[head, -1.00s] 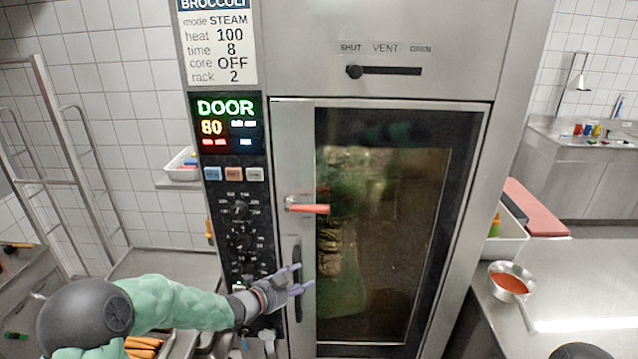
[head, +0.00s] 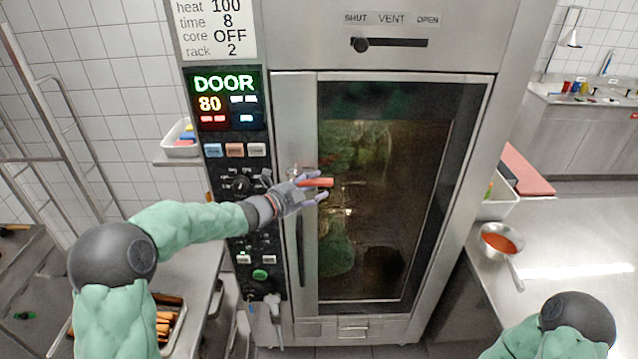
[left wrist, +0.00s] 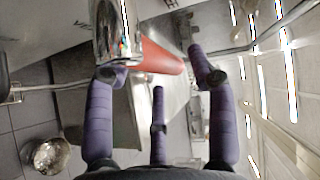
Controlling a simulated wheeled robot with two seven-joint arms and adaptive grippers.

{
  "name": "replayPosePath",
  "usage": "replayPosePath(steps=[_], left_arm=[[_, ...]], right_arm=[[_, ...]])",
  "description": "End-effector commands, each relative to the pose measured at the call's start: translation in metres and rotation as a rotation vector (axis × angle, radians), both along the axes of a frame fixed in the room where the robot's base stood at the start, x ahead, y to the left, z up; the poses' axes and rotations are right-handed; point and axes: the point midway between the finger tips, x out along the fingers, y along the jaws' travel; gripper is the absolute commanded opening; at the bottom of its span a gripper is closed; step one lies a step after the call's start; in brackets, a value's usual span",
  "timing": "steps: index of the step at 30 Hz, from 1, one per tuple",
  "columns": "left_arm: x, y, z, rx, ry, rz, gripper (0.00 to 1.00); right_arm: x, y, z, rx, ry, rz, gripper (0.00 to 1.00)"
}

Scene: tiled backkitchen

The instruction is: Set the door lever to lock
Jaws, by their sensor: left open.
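The door lever (head: 317,182) has a red grip and lies roughly level, pointing right from its metal pivot on the oven door's left side. The oven door (head: 480,150) looks closed against its frame. My left gripper (head: 322,190) is open at the lever, partly covering the pivot. In the left wrist view the red lever (left wrist: 160,58) and its chrome hub show between and just beyond the spread purple fingers of the left gripper (left wrist: 155,70). I cannot tell whether any finger touches it. My right gripper is out of view.
The control panel (head: 230,180) beside the door shows DOOR and 80. A vertical door handle (head: 300,250) runs below the lever. A vent slider (head: 390,43) sits above the door. A steel counter with a pan of red sauce (head: 500,240) stands at the right.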

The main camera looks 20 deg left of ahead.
Motion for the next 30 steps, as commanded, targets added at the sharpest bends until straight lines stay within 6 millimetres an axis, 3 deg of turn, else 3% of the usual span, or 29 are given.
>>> replayPosePath(steps=[6, 17, 24, 30], left_arm=[[0.018, -0.01, -0.002, -0.001, -0.001, -0.001, 0.56], [0.022, -0.012, -0.003, -0.001, 0.0, 0.0, 0.56], [0.022, -0.013, -0.003, -0.001, 0.0, 0.0, 0.0], [0.022, -0.013, -0.004, 0.002, 0.001, 0.001, 0.0]], right_arm=[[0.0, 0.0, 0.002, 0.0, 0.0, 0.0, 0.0], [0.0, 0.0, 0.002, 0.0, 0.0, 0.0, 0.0], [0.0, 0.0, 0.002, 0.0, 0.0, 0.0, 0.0], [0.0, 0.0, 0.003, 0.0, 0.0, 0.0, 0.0]])
